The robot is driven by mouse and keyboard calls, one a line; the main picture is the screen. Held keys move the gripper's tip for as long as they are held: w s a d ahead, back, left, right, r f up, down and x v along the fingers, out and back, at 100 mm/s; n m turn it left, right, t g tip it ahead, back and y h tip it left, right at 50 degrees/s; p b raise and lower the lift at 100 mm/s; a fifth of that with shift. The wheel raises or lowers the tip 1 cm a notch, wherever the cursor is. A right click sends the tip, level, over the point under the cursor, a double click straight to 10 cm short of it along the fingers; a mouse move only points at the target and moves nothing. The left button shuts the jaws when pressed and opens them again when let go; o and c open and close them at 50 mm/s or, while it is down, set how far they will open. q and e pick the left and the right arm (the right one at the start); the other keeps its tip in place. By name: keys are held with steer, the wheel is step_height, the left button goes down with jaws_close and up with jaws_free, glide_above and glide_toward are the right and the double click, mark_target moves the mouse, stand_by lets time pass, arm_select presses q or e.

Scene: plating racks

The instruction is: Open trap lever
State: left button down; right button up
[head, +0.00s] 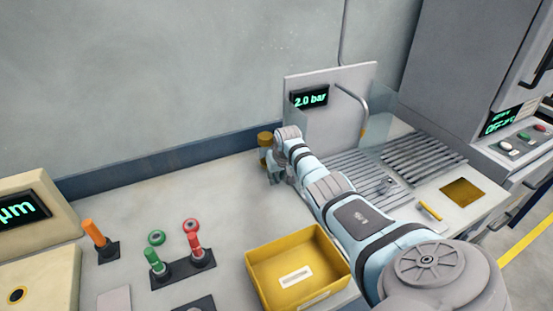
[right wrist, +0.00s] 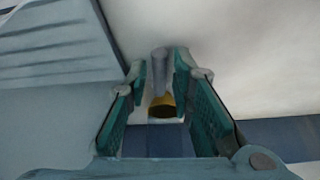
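In the right wrist view a grey rod-like lever (right wrist: 159,62) with a brass-yellow part (right wrist: 162,106) beneath it lies between the fingers of my right gripper (right wrist: 160,80). A narrow gap shows on each side of the rod, so the gripper looks open around it and not closed on it. In the head view my right gripper (head: 277,172) is at the back of the bench, next to a brass cylinder (head: 265,140). The grey lever is hidden there by the gripper and arm. My left gripper is not in view.
A grey panel with a 2.0 bar display (head: 310,98), a clear screen (head: 382,112) and a slatted rack (head: 425,158) stand right of the gripper. A yellow bin (head: 262,262) and red and green levers (head: 193,235) are nearer. The left-middle bench is clear.

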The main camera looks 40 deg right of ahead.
steer(key=shift+o, duration=0.2)
steer(key=v, duration=1.2)
